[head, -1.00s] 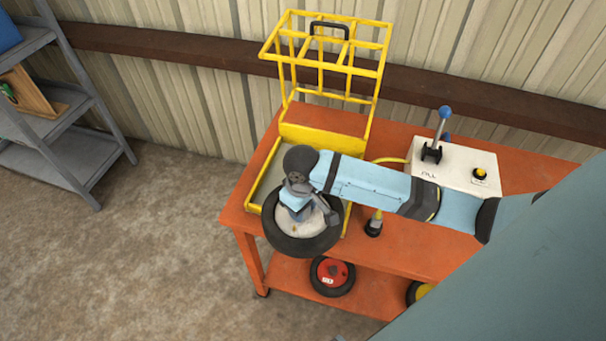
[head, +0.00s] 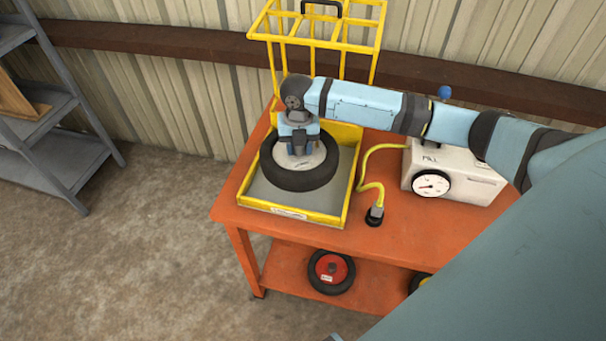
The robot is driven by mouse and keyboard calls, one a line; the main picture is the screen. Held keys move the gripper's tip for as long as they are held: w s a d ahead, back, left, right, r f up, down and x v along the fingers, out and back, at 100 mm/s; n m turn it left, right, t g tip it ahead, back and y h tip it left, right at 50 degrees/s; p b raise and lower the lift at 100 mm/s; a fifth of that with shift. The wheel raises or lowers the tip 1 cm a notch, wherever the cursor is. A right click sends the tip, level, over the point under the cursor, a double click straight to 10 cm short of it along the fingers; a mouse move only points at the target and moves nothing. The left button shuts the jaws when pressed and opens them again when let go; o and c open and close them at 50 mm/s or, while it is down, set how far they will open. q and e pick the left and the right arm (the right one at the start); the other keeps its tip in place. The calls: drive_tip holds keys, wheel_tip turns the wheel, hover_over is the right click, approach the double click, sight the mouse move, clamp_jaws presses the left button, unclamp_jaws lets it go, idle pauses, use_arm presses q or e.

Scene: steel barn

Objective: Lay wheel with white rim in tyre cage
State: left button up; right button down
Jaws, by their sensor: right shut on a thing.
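The wheel with the white rim (head: 317,164) has a black tyre and lies about flat over the grey floor of the tyre cage (head: 335,212). I cannot tell whether it touches that floor. The cage is yellow, with its barred lid (head: 317,35) standing open at the back. My right gripper (head: 299,150) points down at the middle of the wheel and is shut on it; its fingertips are partly hidden. My left gripper is not in view.
The cage stands on an orange bench (head: 385,240). To its right are a yellow hose (head: 363,170), its chuck (head: 375,214) and a white box with a gauge (head: 455,178). A red-rimmed wheel (head: 331,271) lies on the lower shelf. Grey shelving (head: 55,130) stands at left.

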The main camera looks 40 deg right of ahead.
drive_tip(key=d+n, duration=0.1)
drive_tip(key=n, duration=0.1)
drive_tip(key=w+n, duration=0.1)
drive_tip(key=w+d+r+n+b, duration=0.1)
drive_tip(key=n, duration=0.1)
drive_tip(key=shift+w+d+r+n, duration=0.1)
drive_tip(key=shift+d+n, duration=0.2)
drive_tip(key=shift+d, duration=0.05)
drive_tip(key=shift+n, duration=0.3)
wheel_tip(320, 180, down, 10)
drive_tip(key=shift+w+d+r, duration=0.1)
drive_tip(key=c, duration=0.7)
unclamp_jaws()
drive_tip(key=shift+f, duration=0.2)
